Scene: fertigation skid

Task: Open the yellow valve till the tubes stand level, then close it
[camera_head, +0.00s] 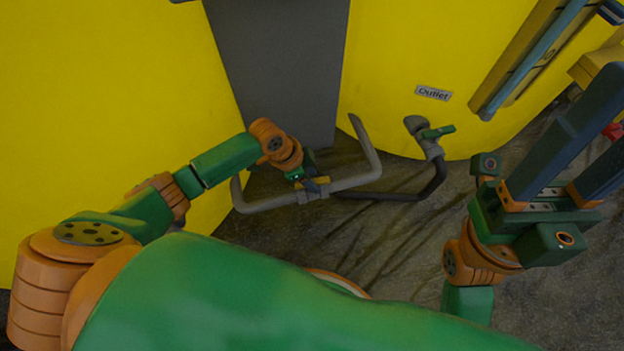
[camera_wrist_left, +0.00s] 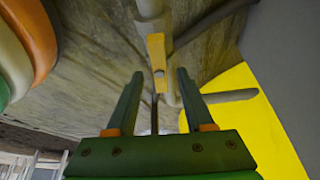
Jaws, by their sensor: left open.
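The yellow valve handle (camera_head: 316,181) sits on a grey pipe (camera_head: 350,183) low between two yellow tanks. My left gripper (camera_head: 311,184) is at it, partly hidden by its own wrist. In the left wrist view the yellow handle (camera_wrist_left: 156,50) lies just beyond and between the tips of the open left gripper (camera_wrist_left: 159,76); no grip on it shows. Upright tubes (camera_head: 533,55) stand at the upper right, cut by the frame; their liquid levels cannot be read. My right gripper (camera_head: 592,148) is raised at the right, its fingers apart and empty.
A green-handled valve (camera_head: 437,131) sits on a pipe right of the yellow one, below an "Outlet" label (camera_head: 433,93) on the right tank (camera_head: 390,60). The left tank (camera_head: 110,90) is close beside my left arm. A grey post (camera_head: 280,70) stands between the tanks.

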